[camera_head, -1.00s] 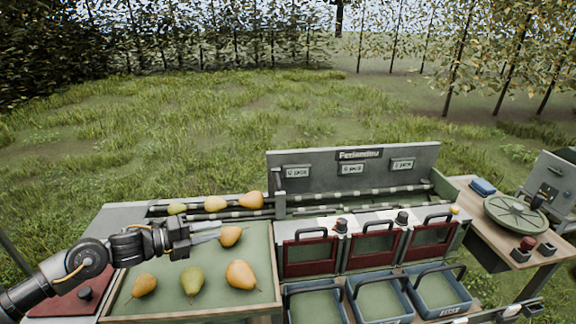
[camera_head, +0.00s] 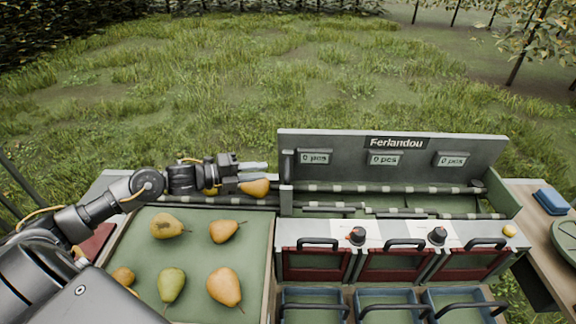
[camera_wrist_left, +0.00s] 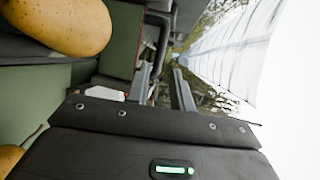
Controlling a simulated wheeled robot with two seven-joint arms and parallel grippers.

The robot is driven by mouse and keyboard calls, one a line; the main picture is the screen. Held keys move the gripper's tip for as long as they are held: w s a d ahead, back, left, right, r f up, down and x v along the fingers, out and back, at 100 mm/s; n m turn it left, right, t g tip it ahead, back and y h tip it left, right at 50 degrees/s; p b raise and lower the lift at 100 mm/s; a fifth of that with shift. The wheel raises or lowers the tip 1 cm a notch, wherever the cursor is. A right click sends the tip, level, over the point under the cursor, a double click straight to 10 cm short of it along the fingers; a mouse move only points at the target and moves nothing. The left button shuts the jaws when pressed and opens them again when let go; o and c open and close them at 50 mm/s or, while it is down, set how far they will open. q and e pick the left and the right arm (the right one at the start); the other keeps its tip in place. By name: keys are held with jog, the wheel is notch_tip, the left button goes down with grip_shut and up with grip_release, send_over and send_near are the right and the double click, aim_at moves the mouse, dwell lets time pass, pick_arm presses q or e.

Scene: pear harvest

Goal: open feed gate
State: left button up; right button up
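The feed gate (camera_head: 286,200) is a narrow upright grey plate where the feed rails meet the sorting machine. It stands upright across the lane, with an orange pear (camera_head: 255,188) just left of it. My left gripper (camera_head: 266,167) is above that pear, its fingers pointing right toward the top of the gate, a little short of it. In the left wrist view the two fingers (camera_wrist_left: 162,85) are apart with nothing clearly held between them. More of the feed lane is hidden behind my left arm. My right gripper is not in view.
The sorting machine (camera_head: 440,146) has counters reading 0 pcs, red-framed doors (camera_head: 318,265) and blue bins below. A green tray (camera_head: 200,262) holds several pears at the front left. A wooden side table (camera_head: 535,225) stands at right. Space above the lane is free.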

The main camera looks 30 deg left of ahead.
aim_at(287, 166)
pick_arm(q)
jog(key=p+x, duration=0.2)
jog(key=x, duration=0.6)
jog(key=shift+w+d, duration=0.1)
jog(key=shift+w, duration=0.2)
jog(key=shift+w+d+f+p, duration=0.15)
jog(key=shift+w+d+p, duration=0.1)
jog(key=shift+w+p, duration=0.05)
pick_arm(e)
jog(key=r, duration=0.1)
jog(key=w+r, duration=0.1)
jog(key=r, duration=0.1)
pick_arm(q)
grip_shut()
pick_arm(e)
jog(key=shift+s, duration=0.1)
